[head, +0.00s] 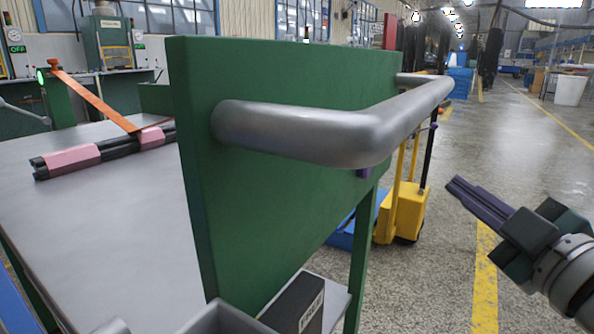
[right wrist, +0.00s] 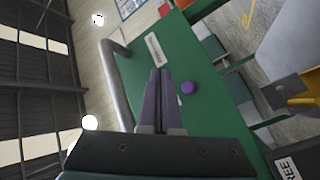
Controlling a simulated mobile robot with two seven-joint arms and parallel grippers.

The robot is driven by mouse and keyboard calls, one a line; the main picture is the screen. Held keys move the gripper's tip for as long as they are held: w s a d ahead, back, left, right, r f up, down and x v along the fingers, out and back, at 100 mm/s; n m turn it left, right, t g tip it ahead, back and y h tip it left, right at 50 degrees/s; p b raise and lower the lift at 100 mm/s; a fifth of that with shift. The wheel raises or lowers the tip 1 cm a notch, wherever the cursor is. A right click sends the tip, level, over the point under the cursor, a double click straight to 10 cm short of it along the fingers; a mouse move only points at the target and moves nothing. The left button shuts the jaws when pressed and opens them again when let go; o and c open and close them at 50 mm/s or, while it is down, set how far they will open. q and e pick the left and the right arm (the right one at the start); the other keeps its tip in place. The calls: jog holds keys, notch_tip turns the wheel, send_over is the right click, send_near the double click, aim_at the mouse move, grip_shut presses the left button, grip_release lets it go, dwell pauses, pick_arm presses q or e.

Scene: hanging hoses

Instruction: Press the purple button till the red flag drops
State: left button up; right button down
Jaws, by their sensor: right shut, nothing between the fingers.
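The purple button (right wrist: 188,87) is a small round knob on the green panel (right wrist: 210,65) in the right wrist view. In the head view a small purple bit (head: 363,173) shows under the grey rail, mostly hidden by it. My right gripper (head: 455,186) is shut and empty, out to the right of the panel over the floor. In the right wrist view its dark purple fingers (right wrist: 158,74) lie together, with the button to the right of their tips; contact does not show. I cannot make out a red flag for certain. My left gripper is not in view.
A thick grey rail (head: 340,135) juts from the green panel between the camera and the button. A grey table (head: 110,230) with a pink-wrapped dark bundle (head: 75,158) is left. A yellow cart (head: 405,210) stands behind. The floor at right is open.

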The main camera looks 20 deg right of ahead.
aim_at(365, 169)
jog(key=shift+w+a, duration=0.1)
jog(key=w+a+b, duration=0.1)
jog(key=w+a, duration=0.4)
jog(key=w, duration=0.1)
jog(key=shift+w+a, duration=0.25)
jog(key=shift+a, duration=0.05)
dwell(0.5)
dwell(0.8)
dwell(0.7)
jog(key=shift+w+a, duration=0.25)
jog(key=shift+w, duration=0.05)
